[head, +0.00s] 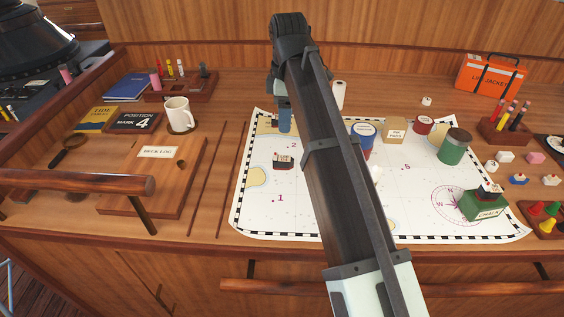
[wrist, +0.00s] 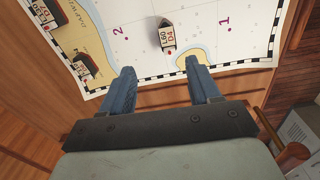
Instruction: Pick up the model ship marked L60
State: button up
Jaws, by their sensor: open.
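The model ship marked L60 (wrist: 167,40) stands on the chart in the wrist view, its white label reading L60 above D4, by a yellow island shape. In the head view a small dark and red ship (head: 283,162) beside the yellow island on the chart's left appears to be the same one; its label is too small to read. My gripper (wrist: 158,68) is open and empty, its two blue fingers apart. The ship shows beyond the fingertips, not between them. In the head view a blue finger of my gripper (head: 285,128) shows above the chart, behind the ship.
Two other labelled ships (wrist: 50,12) (wrist: 80,66) stand at the left of the wrist view. The chart (head: 255,217) is clear around the ship in front. My arm hides the chart's middle.

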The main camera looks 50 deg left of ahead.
aim_at(279, 158)
jog(key=f, duration=0.4)
jog(key=s+f, duration=0.1)
jog(key=f, duration=0.4)
jog(key=s+f, duration=0.1)
jog(key=f, duration=0.3)
jog(key=shift+a+f, duration=0.3)
jog(key=shift+f, duration=0.1)
jog(key=c, duration=1)
